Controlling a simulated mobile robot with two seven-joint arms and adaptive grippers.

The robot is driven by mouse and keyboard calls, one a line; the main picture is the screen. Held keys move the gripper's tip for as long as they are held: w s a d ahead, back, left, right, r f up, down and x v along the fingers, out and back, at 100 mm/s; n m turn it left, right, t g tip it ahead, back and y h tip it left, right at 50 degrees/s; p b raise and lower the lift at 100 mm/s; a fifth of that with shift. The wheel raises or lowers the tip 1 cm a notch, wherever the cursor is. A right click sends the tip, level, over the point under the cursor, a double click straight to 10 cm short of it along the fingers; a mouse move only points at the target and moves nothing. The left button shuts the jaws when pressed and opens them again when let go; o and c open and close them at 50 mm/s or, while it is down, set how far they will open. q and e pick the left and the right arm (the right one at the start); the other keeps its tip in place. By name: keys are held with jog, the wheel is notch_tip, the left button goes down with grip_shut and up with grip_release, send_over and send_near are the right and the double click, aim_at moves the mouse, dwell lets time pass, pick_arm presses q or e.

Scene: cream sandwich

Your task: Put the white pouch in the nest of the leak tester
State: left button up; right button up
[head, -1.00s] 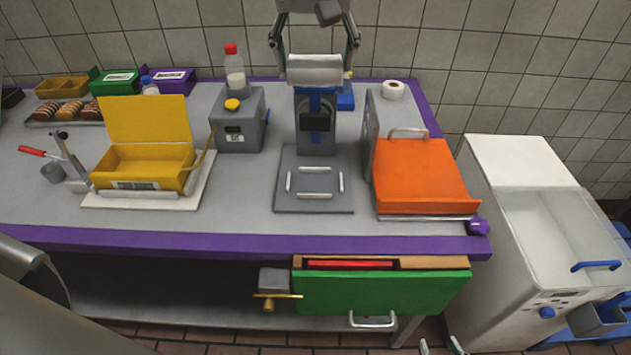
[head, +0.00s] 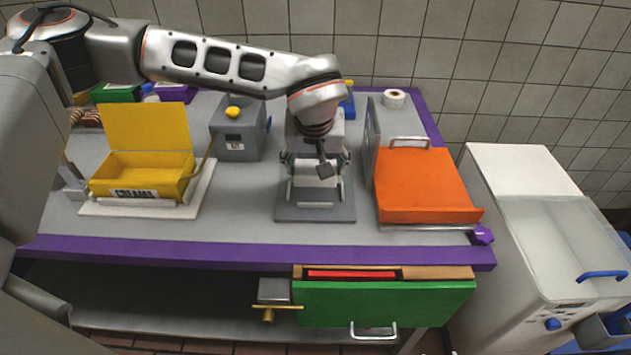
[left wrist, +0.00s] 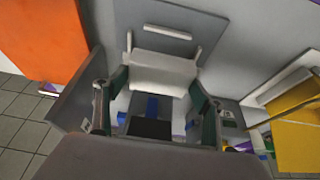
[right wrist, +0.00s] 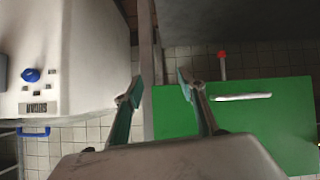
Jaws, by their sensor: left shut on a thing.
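The leak tester has a grey plate (head: 347,212) with short white bars forming its nest, and a grey column behind. My left gripper (head: 317,182) points down over this plate. In the left wrist view its fingers (left wrist: 157,92) are shut on the white pouch (left wrist: 165,75), which lies across between them. The pouch is over the nest area, partly hidden by the wrist in the head view; I cannot tell whether it touches the plate. My right gripper (right wrist: 160,78) is open and empty in the right wrist view, in front of a green panel (right wrist: 260,120).
A grey box with a yellow knob (head: 237,140) is behind left. A white machine (head: 545,240) stands right of the table.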

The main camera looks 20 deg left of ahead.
aim_at(316, 180)
pick_arm(q)
jog(key=shift+f, duration=2.5)
jog(key=shift+f, duration=0.1)
jog(key=o, duration=1.1)
jog(key=shift+r, duration=0.45)
jog(key=v, duration=1.1)
jog(key=shift+s, duration=0.25)
jog(key=shift+s+d, duration=0.1)
